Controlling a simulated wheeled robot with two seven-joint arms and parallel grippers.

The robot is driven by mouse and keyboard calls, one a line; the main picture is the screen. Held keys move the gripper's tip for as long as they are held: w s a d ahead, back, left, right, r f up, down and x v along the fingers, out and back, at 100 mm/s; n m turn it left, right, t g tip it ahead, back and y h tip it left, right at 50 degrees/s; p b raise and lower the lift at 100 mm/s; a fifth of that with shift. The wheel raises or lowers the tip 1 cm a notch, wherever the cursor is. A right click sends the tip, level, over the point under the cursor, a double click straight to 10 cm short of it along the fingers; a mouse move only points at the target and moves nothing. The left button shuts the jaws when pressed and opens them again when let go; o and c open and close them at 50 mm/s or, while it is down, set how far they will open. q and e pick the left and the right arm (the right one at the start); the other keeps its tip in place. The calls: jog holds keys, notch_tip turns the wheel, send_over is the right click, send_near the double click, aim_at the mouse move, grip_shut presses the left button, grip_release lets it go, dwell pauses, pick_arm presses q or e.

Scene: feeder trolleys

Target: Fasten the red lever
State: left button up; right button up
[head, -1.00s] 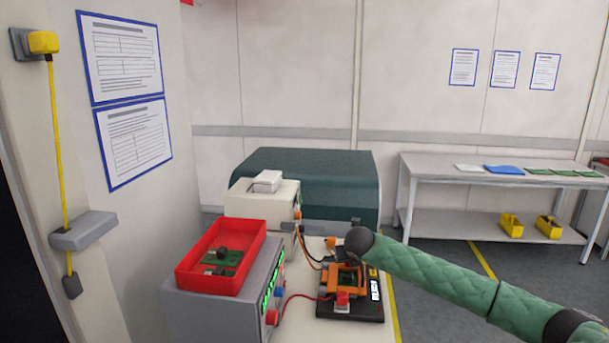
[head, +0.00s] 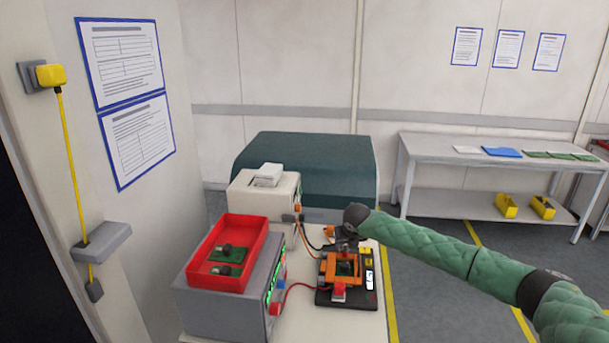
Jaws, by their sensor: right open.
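A black test fixture (head: 325,298) with an orange frame (head: 327,268) stands on the pale bench top, a green board (head: 345,269) inside the frame. A small red part (head: 339,290), which looks like the red lever, sits at the fixture's front edge. Its exact position is too small to tell. My right gripper (head: 346,247) is open, pointing down over the back of the fixture, behind the red part and apart from it. Its fingertips are small and dark, so contact with the frame cannot be told. My left gripper is not in view.
A grey power unit (head: 225,309) with a red tray (head: 207,283) of boards stands left of the fixture. A red cable (head: 296,287) runs between unit and fixture. A white printer-like device (head: 255,190) and a dark green case (head: 310,160) stand behind. The bench front is clear.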

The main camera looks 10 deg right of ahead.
jog(key=shift+w+r+g+p, duration=0.3)
jog(key=shift+g+p, duration=0.2)
jog(key=shift+p, duration=0.9)
jog(key=shift+d, duration=0.1)
jog(key=shift+s+r+b, duration=0.2)
jog(key=shift+r+b, duration=0.1)
jog(key=shift+b, duration=0.25)
jog(key=b+v, duration=0.3)
jog(key=v, duration=0.3)
jog(key=w+a+r+n+t+y, duration=0.3)
jog(key=a+r+y, duration=0.35)
jog(key=a, duration=0.25)
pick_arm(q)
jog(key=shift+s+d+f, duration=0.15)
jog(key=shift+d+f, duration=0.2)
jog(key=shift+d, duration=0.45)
pick_arm(e)
jog(key=s+a+r+t+y, duration=0.1)
jog(key=a+r+y, duration=0.4)
jog(key=r, duration=0.6)
jog(key=shift+a+r+t+y, duration=0.35)
jog(key=shift+a+t, duration=0.25)
jog(key=shift+t, duration=0.3)
